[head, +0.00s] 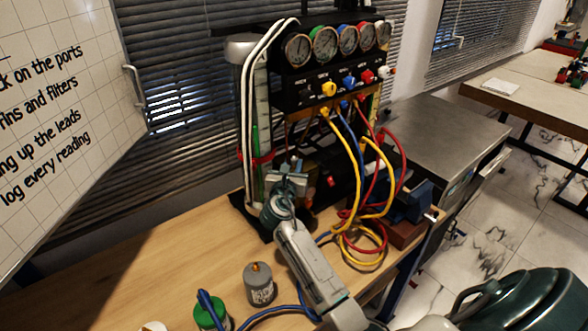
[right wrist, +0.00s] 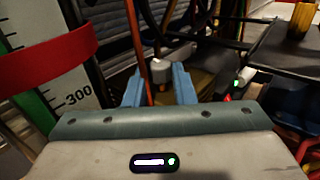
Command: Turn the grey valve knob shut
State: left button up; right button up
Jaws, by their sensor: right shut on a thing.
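The gauge rig stands on the wooden bench, with a row of round gauges (head: 325,42) on top and yellow, blue, red and white knobs below them. My right gripper (head: 290,178) reaches in at the lower left of the rig, beside the charging cylinder. In the right wrist view my right gripper (right wrist: 159,88) has its two blue-grey fingers on either side of the grey valve knob (right wrist: 161,71) and is shut on it. The fingers hide part of the knob there. In the head view I cannot make out the knob clearly at the gripper. My left gripper is not in view.
The scaled cylinder with a red band (right wrist: 45,52) is close to the left of my right gripper. Yellow, red and blue hoses (head: 362,200) hang to its right. A grey canister (head: 260,287) and a green-topped one (head: 211,312) stand on the bench (head: 150,270) in front.

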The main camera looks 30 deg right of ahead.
jog(key=shift+f, duration=0.1)
jog(key=o, duration=1)
jog(key=shift+b+v, duration=1.3)
jog(key=shift+v, duration=4.15)
jog(key=shift+w, duration=0.1)
jog(key=shift+c, duration=0.4)
